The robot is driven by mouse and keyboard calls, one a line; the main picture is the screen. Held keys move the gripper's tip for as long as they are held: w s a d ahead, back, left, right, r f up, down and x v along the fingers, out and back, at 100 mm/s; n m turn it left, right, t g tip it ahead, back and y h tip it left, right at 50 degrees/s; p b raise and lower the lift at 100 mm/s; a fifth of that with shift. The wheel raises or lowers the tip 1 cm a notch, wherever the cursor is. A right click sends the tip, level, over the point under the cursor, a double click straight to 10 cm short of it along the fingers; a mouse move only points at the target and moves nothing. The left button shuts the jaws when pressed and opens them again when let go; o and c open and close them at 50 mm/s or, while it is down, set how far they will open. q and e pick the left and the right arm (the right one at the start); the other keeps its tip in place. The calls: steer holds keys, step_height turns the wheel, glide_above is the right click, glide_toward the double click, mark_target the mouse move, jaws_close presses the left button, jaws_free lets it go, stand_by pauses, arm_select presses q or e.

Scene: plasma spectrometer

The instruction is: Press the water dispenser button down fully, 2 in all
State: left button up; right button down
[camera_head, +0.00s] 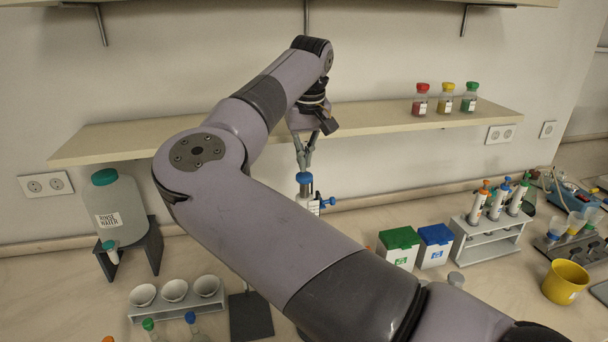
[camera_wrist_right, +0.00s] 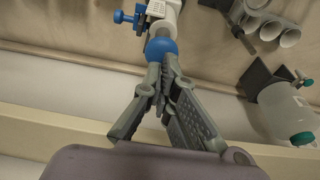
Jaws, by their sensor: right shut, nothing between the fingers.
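The water dispenser has a blue top button (camera_head: 304,178) above a white labelled body (camera_head: 310,203) with a blue side valve (camera_head: 327,202). In the right wrist view the blue button (camera_wrist_right: 160,48) is round and sits at the fingertips, with the white body (camera_wrist_right: 165,10) beyond it. My right gripper (camera_head: 304,166) points down over the button, fingers closed together with nothing between them. Its tips (camera_wrist_right: 160,62) meet or nearly meet the button; I cannot tell whether they press it. My right arm hides the dispenser's lower part. My left gripper is out of view.
A wall shelf (camera_head: 390,118) with several capped bottles runs behind the arm. A rinse water bottle (camera_head: 115,210) stands at left, near a cup rack (camera_head: 178,302). Green (camera_head: 398,243) and blue (camera_head: 435,243) boxes, a pipette stand (camera_head: 490,240) and a yellow cup (camera_head: 566,282) stand right.

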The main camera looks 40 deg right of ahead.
steer(key=shift+r, duration=0.1)
step_height(320, 180, up, 5)
steer(key=p, duration=0.4)
stand_by(0.4)
steer(key=shift+s, duration=0.1)
